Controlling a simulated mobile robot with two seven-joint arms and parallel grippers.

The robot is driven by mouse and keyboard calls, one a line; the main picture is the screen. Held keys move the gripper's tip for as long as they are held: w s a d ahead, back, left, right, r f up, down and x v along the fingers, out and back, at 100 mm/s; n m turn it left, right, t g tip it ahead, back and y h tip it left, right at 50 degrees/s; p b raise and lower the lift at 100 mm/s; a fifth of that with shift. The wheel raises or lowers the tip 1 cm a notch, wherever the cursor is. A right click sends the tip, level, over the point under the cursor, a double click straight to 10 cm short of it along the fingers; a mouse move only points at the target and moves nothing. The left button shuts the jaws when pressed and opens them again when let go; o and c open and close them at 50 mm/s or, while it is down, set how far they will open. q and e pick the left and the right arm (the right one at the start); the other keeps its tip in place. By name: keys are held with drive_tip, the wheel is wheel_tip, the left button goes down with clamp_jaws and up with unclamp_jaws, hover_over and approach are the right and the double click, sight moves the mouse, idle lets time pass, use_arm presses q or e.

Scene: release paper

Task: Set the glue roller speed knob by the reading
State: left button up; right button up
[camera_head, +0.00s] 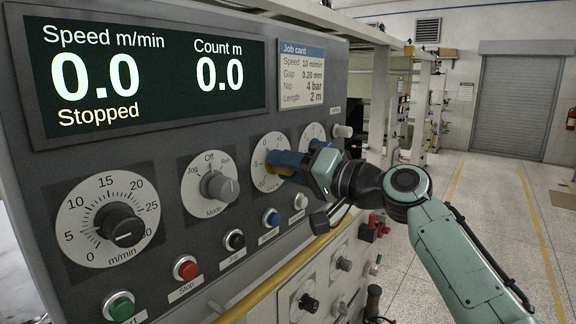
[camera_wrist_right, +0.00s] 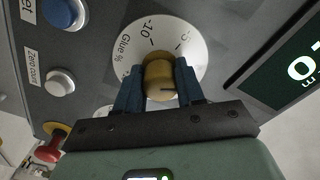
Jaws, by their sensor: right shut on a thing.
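The glue knob (camera_wrist_right: 160,80) is a tan cylinder on a white dial (camera_wrist_right: 188,28) marked "Glue %", with -10 and -5 readable in the right wrist view. My right gripper (camera_wrist_right: 158,85) is shut on this knob, its blue fingers on either side. A short dark mark shows on the knob; the value it points at is unclear. The display (camera_head: 150,78) reads Speed 0.0 m/min, Count 0.0 m, "Stopped". My left gripper is out of view.
The job card (camera_head: 302,76) lists speed 10 m/min, gap 0.20 mm, nip 4 bar, length 2 m. The m/min knob (camera_head: 120,228) and Mode knob (camera_head: 218,186) stand left. Several push buttons (camera_head: 186,268) and a yellow rail (camera_head: 290,268) lie below.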

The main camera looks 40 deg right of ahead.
idle(0.4)
drive_tip(key=o, duration=1)
drive_tip(key=shift+o, duration=0.2)
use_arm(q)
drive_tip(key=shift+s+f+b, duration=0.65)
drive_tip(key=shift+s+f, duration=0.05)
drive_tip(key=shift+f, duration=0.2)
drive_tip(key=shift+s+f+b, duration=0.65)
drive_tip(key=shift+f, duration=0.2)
use_arm(e)
drive_tip(key=v, duration=1.3)
drive_tip(key=shift+s, duration=0.2)
